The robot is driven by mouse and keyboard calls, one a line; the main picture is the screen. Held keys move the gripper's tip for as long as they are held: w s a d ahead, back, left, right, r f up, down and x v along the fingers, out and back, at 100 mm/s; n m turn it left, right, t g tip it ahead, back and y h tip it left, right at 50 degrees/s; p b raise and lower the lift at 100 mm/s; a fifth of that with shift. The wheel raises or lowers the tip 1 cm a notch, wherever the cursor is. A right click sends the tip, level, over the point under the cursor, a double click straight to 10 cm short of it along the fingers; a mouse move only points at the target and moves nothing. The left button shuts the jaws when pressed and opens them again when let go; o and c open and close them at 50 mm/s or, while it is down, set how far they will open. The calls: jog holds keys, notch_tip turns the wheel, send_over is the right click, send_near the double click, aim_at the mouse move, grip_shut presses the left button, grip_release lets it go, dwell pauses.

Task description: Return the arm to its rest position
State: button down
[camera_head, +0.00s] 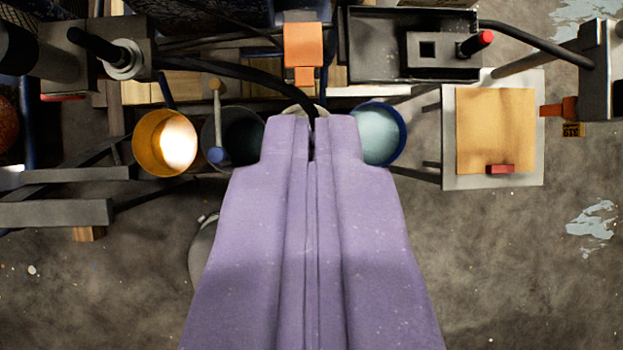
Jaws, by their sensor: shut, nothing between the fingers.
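My gripper (312,135) is purple and fills the lower middle of the head camera view, pointing up the picture. Its two fingers lie side by side with only a thin seam between them. It is shut and empty. Its tips overlap the row of cups on the machine in the picture; whether they touch anything cannot be told. The rest of my arm is out of view.
A yellow cup (165,142), a dark cup (242,136) and a blue-rimmed cup (381,133) line the machine. An orange block (304,45) stands above them. A plate (450,150) with a tan pad (495,125) is right.

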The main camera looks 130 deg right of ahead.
jog(key=shift+s+d+r, duration=0.1)
jog(key=shift+s+r, duration=0.05)
jog(key=shift+s, duration=0.15)
jog(key=w+a+r+t+b, duration=0.15)
jog(key=w+r, duration=0.25)
jog(key=r, duration=0.6)
jog(key=s+r+m+t+b, duration=0.1)
jog(key=s+r+t+b, duration=0.1)
jog(key=r, duration=1.3)
jog(key=s+a+r+m+t+h+b, duration=0.1)
jog(key=s+r+t, duration=0.4)
jog(key=r, duration=0.9)
jog(key=shift+s+r+m+b, duration=0.25)
jog(key=shift+r+m+b, duration=0.15)
jog(key=shift+m+b, duration=0.3)
jog(key=shift+a, duration=0.15)
